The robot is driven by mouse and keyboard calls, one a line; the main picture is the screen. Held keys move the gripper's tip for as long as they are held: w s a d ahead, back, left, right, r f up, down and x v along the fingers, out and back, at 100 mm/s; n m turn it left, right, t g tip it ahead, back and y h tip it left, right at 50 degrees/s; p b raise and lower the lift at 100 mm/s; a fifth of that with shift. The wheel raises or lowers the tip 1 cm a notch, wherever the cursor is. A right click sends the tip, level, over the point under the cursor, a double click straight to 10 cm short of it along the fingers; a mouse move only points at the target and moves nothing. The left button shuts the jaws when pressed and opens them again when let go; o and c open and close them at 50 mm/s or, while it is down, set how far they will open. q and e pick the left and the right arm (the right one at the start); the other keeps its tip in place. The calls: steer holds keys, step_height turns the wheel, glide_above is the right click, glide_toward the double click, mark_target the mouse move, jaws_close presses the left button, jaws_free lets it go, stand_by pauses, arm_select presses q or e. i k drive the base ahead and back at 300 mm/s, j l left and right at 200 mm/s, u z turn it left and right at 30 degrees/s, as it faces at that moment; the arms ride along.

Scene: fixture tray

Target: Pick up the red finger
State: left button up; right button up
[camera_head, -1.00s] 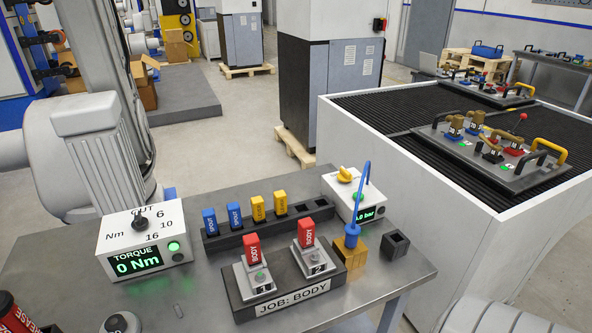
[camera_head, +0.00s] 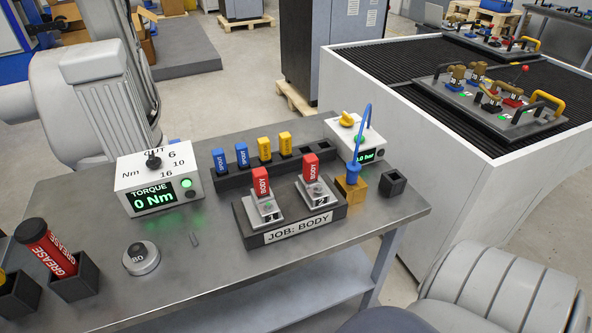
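Two red fingers labelled BODY stand upright on the fixture marked JOB: BODY (camera_head: 297,229). The left red finger (camera_head: 262,182) sits in a grey clamp block (camera_head: 266,209). The right red finger (camera_head: 309,167) sits in a matching block (camera_head: 316,192). Neither is being touched. Two blue and two yellow fingers stand in a dark rack (camera_head: 235,180) behind them; its two right slots are empty. Both my grippers are outside the view; only large pale arm parts show at the left and lower right.
A torque box (camera_head: 157,183) reading 0 Nm stands left. A pressure box (camera_head: 362,139) and a brass block (camera_head: 351,190) holding a blue-hosed tool stand right. A red grease tube (camera_head: 47,247) and a round grey knob (camera_head: 141,257) are front left. The table's (camera_head: 240,275) front middle is clear.

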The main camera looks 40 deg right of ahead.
mark_target(310, 162)
steer(key=j+z, duration=0.1)
steer(key=z, duration=0.25)
steer(key=j+z, duration=0.1)
steer(key=z, duration=0.3)
steer(key=j+z, duration=0.15)
steer(key=z, duration=0.2)
